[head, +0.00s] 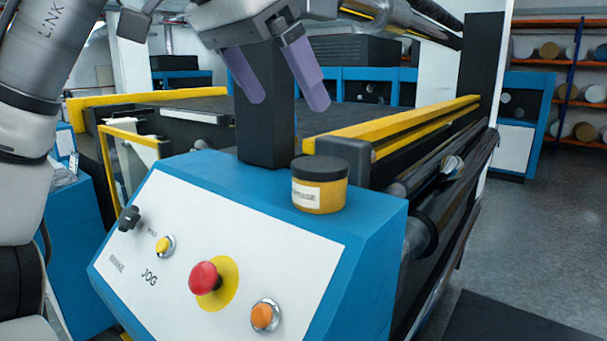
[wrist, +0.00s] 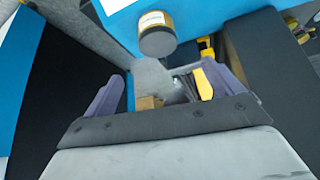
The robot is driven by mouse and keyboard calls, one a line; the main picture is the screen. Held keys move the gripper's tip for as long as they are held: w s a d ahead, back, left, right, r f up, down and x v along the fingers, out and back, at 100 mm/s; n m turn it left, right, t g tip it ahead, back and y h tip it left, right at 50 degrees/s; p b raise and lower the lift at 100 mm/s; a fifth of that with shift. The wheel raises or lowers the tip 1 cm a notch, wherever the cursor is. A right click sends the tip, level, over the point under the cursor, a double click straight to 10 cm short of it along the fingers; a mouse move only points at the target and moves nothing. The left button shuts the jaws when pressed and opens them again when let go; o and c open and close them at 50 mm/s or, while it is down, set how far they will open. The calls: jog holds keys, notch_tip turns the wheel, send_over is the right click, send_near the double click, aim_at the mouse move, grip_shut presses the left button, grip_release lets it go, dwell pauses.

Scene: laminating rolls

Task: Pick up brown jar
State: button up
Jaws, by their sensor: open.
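The brown jar (head: 319,195) stands upright on the blue top of the control console, near its back right corner. It has a dark lid, a white label and a yellow-brown body. In the wrist view the jar (wrist: 157,35) shows at the top middle, lid towards the camera, beyond the fingertips. My gripper (head: 281,98) is open and empty, with two purple fingers pointing down. In the head view it hangs above and to the left of the jar, apart from it. In the wrist view my gripper (wrist: 175,85) has the jar ahead of its gap, not between the fingers.
The blue console (head: 376,220) has a sloped white panel with a red button (head: 204,278), an orange button (head: 262,316) and a yellow one (head: 164,245). A black post (head: 265,135) rises behind and left of the jar. A yellow rail (head: 400,125) and rollers run behind it.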

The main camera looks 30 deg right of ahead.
aim_at(315, 164)
jog(key=x, duration=0.8)
jog(key=shift+s+a+b, duration=0.1)
jog(key=shift+s+b, duration=0.1)
jog(key=shift+b, duration=0.1)
jog(key=shift+a+p+x, duration=0.15)
jog(key=shift+p+x, duration=0.05)
jog(key=shift+x, duration=1.15)
jog(key=shift+a+p+x, duration=0.15)
jog(key=shift+x, duration=1.2)
jog(key=shift+f, duration=0.2)
jog(key=c, duration=1.2)
